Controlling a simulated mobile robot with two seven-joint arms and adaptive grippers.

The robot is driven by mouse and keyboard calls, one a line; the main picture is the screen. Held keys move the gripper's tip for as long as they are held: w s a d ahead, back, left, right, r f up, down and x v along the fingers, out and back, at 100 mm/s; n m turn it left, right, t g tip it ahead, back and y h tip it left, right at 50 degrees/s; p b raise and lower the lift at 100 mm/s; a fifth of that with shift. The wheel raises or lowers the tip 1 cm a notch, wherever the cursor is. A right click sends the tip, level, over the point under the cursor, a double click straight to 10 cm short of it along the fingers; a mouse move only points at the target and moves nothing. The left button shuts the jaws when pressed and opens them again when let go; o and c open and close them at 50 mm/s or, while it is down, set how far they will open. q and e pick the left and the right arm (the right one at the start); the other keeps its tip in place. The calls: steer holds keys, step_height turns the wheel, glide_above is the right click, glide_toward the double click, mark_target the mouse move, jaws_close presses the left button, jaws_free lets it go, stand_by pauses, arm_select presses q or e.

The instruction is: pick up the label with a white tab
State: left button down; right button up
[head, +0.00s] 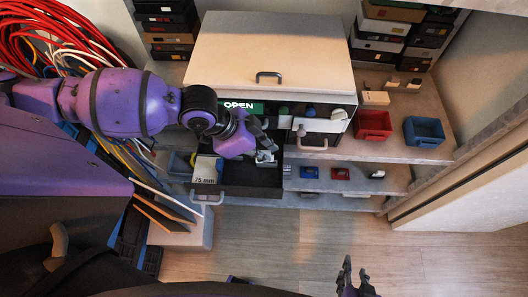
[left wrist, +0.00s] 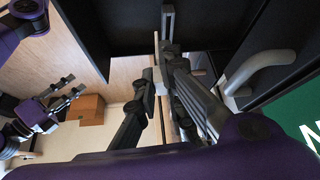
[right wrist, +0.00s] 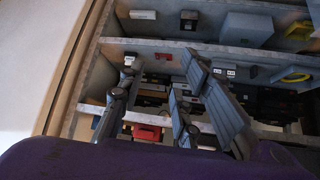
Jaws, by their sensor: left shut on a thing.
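My left gripper (head: 268,148) reaches over the open dark drawer (head: 243,188) with its fingertips low inside it. In the left wrist view its fingers (left wrist: 160,82) are closed on a small, thin, pale piece (left wrist: 157,72), which looks like the label with a white tab. The fingers hide most of it, and no writing on it can be read. In the head view a pale grey bit (head: 265,157) shows at the fingertips. My right gripper (head: 355,277) is open and empty, low at the front; it also shows in the left wrist view (left wrist: 67,92).
A white box marked 75 mm (head: 206,170) is at the drawer's left. A green OPEN sign (head: 240,106) is behind my left gripper. Red (head: 373,125) and blue (head: 424,131) bins stand on the right shelf. Cables (head: 55,38) crowd the left. The front right floor is clear.

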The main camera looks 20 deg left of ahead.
arm_select(q)
steer(key=s+r+p, duration=0.2)
steer(key=s+r, duration=0.5)
steer(key=s, duration=0.5)
steer(key=shift+d+r, duration=0.15)
steer(key=shift+r, duration=0.2)
arm_select(e)
steer(key=w+r, duration=0.1)
steer(key=a+r, duration=0.1)
steer(key=shift+w+r, duration=0.35)
steer(key=shift+s, duration=0.15)
